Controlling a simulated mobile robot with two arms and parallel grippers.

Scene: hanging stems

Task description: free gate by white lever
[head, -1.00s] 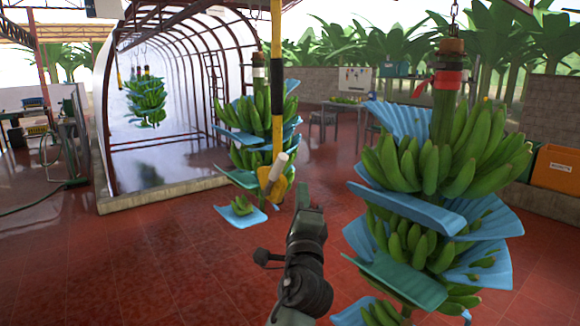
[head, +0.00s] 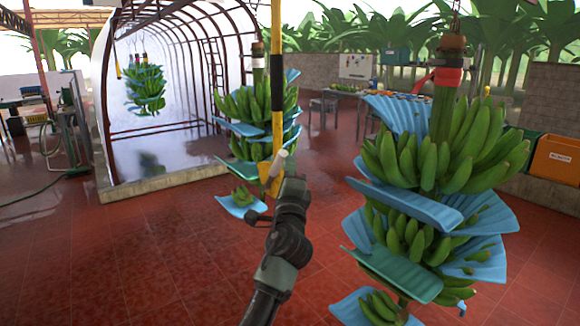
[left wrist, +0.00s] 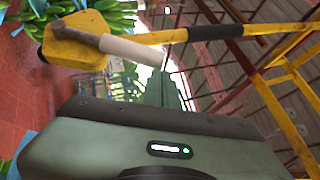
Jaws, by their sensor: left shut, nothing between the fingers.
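The white lever (head: 279,162) is a short pale rod on a yellow block (head: 271,183) at the lower end of a yellow-and-black pole (head: 276,90). My left gripper (head: 290,179) is shut and empty, just below and right of the lever. In the left wrist view the lever (left wrist: 132,49) sticks out from the yellow block (left wrist: 74,47) toward my left fingers (left wrist: 161,88). The fingertips look very near the lever's free end; I cannot tell if they touch. My forearm hides part of the block in the head view. My right gripper is out of view.
A large banana stem with blue sheets (head: 425,190) hangs close on the right. Another stem (head: 255,120) hangs behind the pole. An arched tunnel (head: 165,90) stands at the back left. The red floor (head: 130,260) at the left front is clear.

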